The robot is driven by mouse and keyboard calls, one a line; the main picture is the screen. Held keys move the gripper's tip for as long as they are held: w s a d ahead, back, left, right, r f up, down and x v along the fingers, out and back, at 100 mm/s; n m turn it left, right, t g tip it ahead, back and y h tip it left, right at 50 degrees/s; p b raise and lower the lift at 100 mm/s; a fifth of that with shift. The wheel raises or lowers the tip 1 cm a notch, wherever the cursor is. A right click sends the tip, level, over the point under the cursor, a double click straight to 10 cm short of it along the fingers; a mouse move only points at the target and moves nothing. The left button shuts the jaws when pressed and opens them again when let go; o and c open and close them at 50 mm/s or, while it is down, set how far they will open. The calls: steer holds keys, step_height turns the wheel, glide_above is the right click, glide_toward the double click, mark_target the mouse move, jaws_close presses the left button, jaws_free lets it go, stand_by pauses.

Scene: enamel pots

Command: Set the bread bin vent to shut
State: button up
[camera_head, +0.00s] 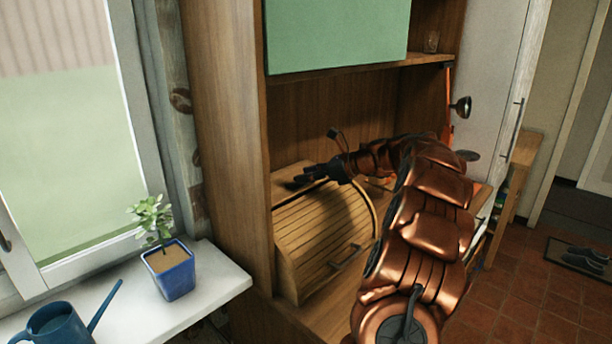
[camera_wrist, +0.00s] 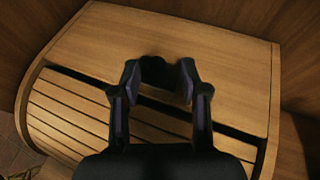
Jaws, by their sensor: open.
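The bread bin (camera_head: 322,235) is a wooden roll-top box with a slatted curved front, standing in the wooden cabinet. In the wrist view its flat top (camera_wrist: 190,40) and slatted front (camera_wrist: 75,115) show, with a long dark gap (camera_wrist: 232,132) running between them. No part is clearly recognisable as the vent control, so its setting cannot be told. My gripper (camera_head: 306,176) is over the bin's top, at its left part. In the wrist view my gripper (camera_wrist: 160,78) is open, its fingers pointing at the top. A dark rounded patch shows between the fingertips; I cannot tell whether it is a knob or shadow.
A green panel (camera_head: 338,35) hangs above the bin, and a shelf with a glass (camera_head: 431,41) is at upper right. Cabinet walls enclose the bin. A blue potted plant (camera_head: 170,268) and blue watering can (camera_head: 55,322) stand on the white sill at left.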

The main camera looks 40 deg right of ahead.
steer(key=v, duration=1.1)
steer(key=shift+d, duration=0.1)
